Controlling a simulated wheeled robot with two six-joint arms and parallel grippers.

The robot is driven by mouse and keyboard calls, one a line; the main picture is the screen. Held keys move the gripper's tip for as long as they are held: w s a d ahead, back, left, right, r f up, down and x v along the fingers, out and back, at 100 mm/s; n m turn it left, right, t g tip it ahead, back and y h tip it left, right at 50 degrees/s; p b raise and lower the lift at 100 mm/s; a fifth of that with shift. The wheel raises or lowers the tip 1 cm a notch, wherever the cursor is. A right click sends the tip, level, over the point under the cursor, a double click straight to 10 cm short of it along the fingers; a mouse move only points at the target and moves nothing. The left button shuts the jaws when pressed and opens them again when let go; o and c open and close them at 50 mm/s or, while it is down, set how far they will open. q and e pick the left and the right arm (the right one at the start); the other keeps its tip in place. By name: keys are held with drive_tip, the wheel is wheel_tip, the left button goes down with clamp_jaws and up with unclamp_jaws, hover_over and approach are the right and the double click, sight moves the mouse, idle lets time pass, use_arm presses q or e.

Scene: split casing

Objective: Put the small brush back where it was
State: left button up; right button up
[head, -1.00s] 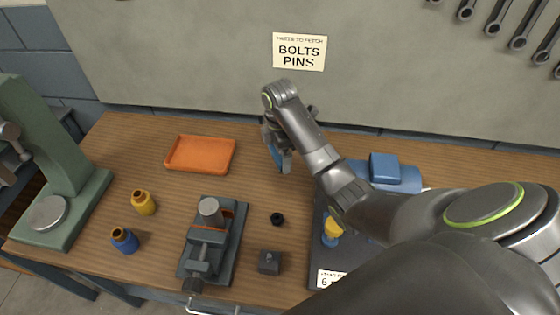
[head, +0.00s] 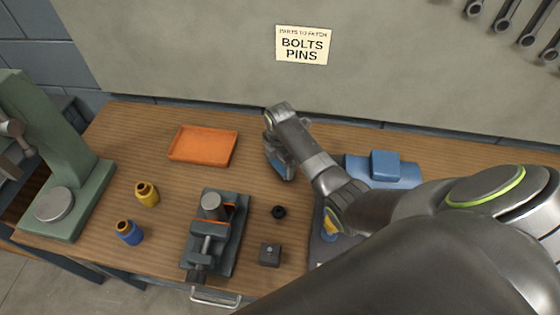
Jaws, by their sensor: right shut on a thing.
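My right gripper (head: 279,172) is over the wooden bench, to the right of the orange tray. My left gripper is not in view.
An orange tray (head: 182,157), yellow bottle (head: 148,196), blue bottle (head: 129,234), vise (head: 230,236), black nut (head: 278,212) and dark block (head: 269,254) stand on the bench (head: 110,170). A blue box (head: 385,165) is at right. My right arm covers the front right.

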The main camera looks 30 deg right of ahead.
drive_tip(key=shift+f, duration=0.25)
drive_tip(key=shift+f, duration=0.15)
drive_tip(key=o, duration=0.8)
wheel_tip(320, 180, up, 10)
drive_tip(key=shift+f+b, duration=0.25)
drive_tip(key=shift+b, duration=0.8)
wheel_tip(320, 180, up, 3)
drive_tip(key=shift+f+p, duration=0.1)
drive_tip(key=shift+p, duration=0.65)
drive_tip(key=shift+s+a+f, duration=0.1)
